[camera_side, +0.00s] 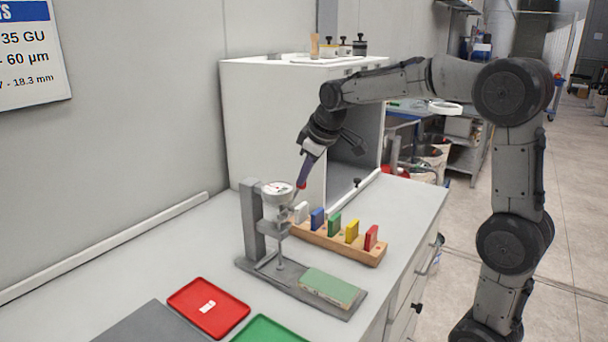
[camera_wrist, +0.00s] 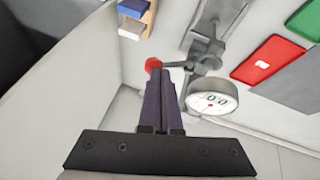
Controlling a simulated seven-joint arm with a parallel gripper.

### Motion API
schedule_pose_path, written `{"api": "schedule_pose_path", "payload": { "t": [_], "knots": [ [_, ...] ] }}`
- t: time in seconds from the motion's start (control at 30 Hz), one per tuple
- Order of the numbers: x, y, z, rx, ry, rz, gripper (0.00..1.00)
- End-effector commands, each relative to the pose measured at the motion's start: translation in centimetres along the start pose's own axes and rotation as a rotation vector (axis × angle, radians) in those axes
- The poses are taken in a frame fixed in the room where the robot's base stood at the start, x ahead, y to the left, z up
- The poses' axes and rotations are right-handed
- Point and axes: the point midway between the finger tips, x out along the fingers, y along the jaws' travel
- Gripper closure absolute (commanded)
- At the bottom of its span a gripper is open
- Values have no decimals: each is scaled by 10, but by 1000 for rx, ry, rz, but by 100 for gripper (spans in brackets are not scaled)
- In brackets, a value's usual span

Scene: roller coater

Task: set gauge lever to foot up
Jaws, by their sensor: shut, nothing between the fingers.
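The gauge stand (camera_side: 252,222) stands upright on the bench and carries a round white dial (camera_side: 277,188). The dial also shows in the wrist view (camera_wrist: 212,101). A thin spindle runs down from it to a small foot (camera_side: 281,265) low over the grey base; whether they touch is unclear. The gauge lever ends in a red knob (camera_wrist: 153,65), beside the dial. My gripper (camera_wrist: 162,76) is shut and empty, its tips right at the knob, apparently touching it. In the side view my gripper (camera_side: 303,180) points down at the knob, right of the dial.
A pale green block (camera_side: 330,287) lies on the base. A wooden rack (camera_side: 340,245) with several coloured pieces stands close behind the gauge. A red tray (camera_side: 208,308) and a green tray (camera_side: 268,330) lie in front. A white cabinet (camera_side: 270,115) stands behind.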

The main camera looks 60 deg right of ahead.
Motion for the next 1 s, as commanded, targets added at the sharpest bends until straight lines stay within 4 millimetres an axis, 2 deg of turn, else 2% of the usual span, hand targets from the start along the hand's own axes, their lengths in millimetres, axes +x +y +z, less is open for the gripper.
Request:
{"api": "schedule_pose_path", "payload": {
  "t": [0.57, 1.0],
  "knots": [
    [7, 10, 5, 64, 15, -116, 100],
    [31, 27, 20, 234, 64, -445, 100]
  ]
}}
